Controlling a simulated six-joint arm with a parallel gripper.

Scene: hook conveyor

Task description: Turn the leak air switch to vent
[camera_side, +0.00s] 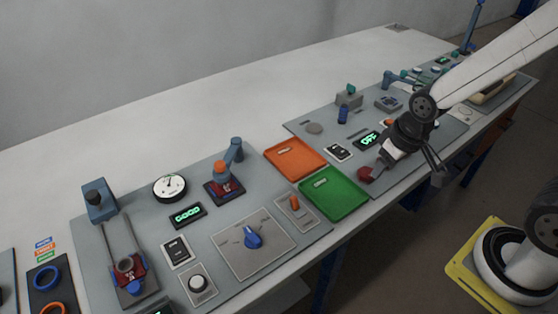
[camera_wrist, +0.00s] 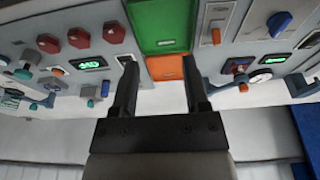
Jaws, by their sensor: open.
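A blue pointer knob (camera_side: 252,237) sits on a square grey plate with markings around it; the lettering is too small to read, so I cannot confirm which control is the leak air switch. The knob also shows at the upper right of the wrist view (camera_wrist: 279,22). An orange lever switch (camera_side: 295,203) on a narrow plate stands beside it and shows in the wrist view (camera_wrist: 216,36). My gripper (camera_side: 436,168) is above the right part of the bench, well away from both controls. In the wrist view its two fingers (camera_wrist: 158,62) are apart with nothing between them.
An orange tray (camera_side: 318,148) and a green tray (camera_side: 361,200) lie between my gripper and the blue knob. A display (camera_side: 187,215), a round gauge (camera_side: 170,187) and a slide fixture (camera_side: 124,240) stand farther left. The white table behind is clear.

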